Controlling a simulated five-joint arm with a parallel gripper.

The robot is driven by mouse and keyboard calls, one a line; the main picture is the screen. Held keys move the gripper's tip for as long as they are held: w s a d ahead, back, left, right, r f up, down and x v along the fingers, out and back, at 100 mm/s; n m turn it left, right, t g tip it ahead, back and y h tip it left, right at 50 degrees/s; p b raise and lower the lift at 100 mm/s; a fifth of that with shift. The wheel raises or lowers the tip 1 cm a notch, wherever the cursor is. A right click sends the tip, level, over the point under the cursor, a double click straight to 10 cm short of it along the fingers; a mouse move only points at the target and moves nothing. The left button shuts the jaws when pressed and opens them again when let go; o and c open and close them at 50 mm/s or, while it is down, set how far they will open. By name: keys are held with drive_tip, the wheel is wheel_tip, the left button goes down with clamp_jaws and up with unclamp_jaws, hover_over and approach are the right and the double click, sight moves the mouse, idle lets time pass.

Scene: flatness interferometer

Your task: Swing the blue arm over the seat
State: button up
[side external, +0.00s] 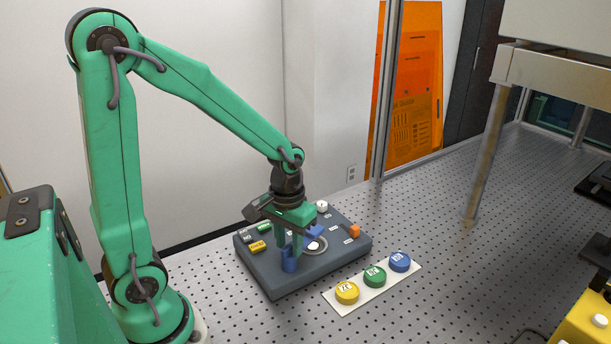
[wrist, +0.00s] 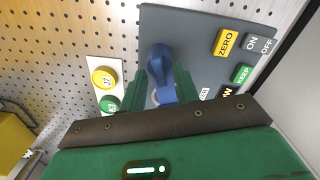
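The blue arm (side external: 314,231) sits on a blue post (side external: 289,261) at the near edge of a dark grey instrument box (side external: 318,273). In the wrist view the blue arm (wrist: 163,68) runs from its round post down toward my gripper. A pale ring with a white centre (side external: 313,246), apparently the seat, lies beside the arm and is partly hidden by it. Contact cannot be told.
The box carries a yellow ZERO button (side external: 258,246), a green KEEP button (side external: 264,227), a white knob (side external: 322,206) and an orange block (side external: 354,231). A white strip (side external: 330,302) in front holds yellow, green and blue discs.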

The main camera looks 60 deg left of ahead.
drive_tip(key=shift+r, duration=0.15)
drive_tip(key=shift+r, duration=3.75)
drive_tip(key=shift+r, duration=0.1)
drive_tip(key=s+d+r+m+t, duration=0.2)
drive_tip(key=s+r+m+t, duration=0.2)
drive_tip(key=s+r, duration=0.3)
drive_tip(key=shift+s+d+r+t, duration=0.15)
drive_tip(key=shift+d+t, duration=0.15)
drive_tip(key=shift+t, duration=0.5)
